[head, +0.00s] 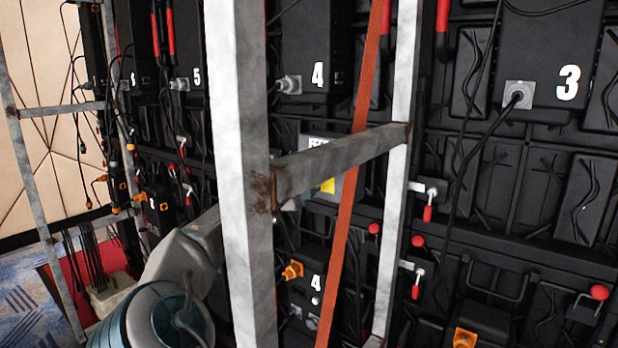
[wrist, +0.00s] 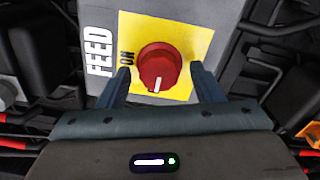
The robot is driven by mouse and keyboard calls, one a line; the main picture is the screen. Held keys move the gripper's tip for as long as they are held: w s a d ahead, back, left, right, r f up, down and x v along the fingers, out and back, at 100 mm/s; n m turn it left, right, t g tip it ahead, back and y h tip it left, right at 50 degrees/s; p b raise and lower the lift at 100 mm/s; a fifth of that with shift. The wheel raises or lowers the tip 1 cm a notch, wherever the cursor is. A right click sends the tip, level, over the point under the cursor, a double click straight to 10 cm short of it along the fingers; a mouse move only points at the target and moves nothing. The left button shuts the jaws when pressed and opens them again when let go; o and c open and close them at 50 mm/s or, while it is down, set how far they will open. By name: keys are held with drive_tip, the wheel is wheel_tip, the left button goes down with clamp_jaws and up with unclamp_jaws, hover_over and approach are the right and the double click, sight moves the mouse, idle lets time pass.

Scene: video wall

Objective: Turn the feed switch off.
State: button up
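The feed switch is a grey box (wrist: 190,14) with the word FEED along its left side in the wrist view. It carries a yellow plate (wrist: 197,45) and a round red knob (wrist: 158,66). The knob's white mark points toward the bottom of the picture; the ON label (wrist: 126,54) is left of the knob. My gripper (wrist: 161,72) is open, one finger on each side of the knob, with gaps visible. I cannot tell how deep the fingers reach. In the head view the box (head: 348,186) is partly hidden behind the metal frame, and my gripper is mostly hidden there.
A metal frame post (head: 240,170) and crossbar (head: 340,160) stand in front of my arm and the switch. An orange-red strap (head: 346,205) slants past the box. Black panel backs with cables, plugs and red-knobbed levers (head: 428,205) surround it.

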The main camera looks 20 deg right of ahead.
drive_tip(key=shift+a, duration=0.15)
drive_tip(key=v, duration=1.3)
drive_tip(key=shift+s+a+b, duration=0.2)
drive_tip(key=shift+a+b, duration=0.05)
drive_tip(key=shift+b, duration=0.15)
drive_tip(key=x, duration=1.4)
drive_tip(key=shift+p, duration=0.4)
drive_tip(key=shift+s+a, duration=0.1)
drive_tip(key=shift+r+m+p, duration=0.1)
drive_tip(key=shift+m+p, duration=0.9)
drive_tip(key=shift+m, duration=6.7)
